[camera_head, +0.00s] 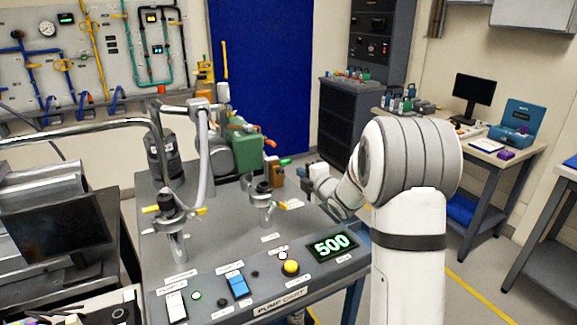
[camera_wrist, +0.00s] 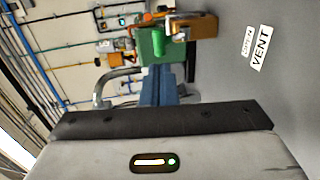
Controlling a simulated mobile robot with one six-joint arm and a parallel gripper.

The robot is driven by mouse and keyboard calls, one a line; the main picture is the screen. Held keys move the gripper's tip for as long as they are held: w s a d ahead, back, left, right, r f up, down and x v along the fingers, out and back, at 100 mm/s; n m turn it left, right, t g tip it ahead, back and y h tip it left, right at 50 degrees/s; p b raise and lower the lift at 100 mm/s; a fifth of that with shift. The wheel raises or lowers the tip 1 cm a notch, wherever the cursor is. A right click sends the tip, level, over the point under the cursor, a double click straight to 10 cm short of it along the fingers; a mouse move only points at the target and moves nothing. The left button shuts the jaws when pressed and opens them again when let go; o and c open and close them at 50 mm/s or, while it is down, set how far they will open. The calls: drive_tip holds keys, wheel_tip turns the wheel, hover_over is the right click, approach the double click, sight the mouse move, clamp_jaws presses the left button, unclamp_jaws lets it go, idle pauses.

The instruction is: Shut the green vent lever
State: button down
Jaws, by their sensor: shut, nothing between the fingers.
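The green vent lever (camera_head: 286,162) sticks out from a bronze valve body (camera_head: 271,174) at the back right of the pump cart. In the wrist view the lever's bright green grip (camera_wrist: 157,47) shows beside the bronze valve (camera_wrist: 194,27), with the white VENT label (camera_wrist: 260,48) on the cart top to the right. My gripper (camera_head: 304,172) is shut and empty, just right of the valve and close to the lever. I cannot tell whether it touches. Its fingertips are small in the head view; the wrist view shows mainly its grey housing.
The pump cart (camera_head: 222,220) carries a green pump (camera_head: 245,150), two valves with yellow handles (camera_head: 265,187), and a front panel with a display reading 500 (camera_head: 332,245). A hose and metal pipe stand left of the pump. A blue door (camera_head: 262,90) is behind.

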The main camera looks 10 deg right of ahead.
sight(287, 163)
drive_tip(key=p+x, duration=0.1)
drive_tip(key=x, duration=0.6)
drive_tip(key=shift+w+a, duration=0.1)
drive_tip(key=shift+w, duration=0.05)
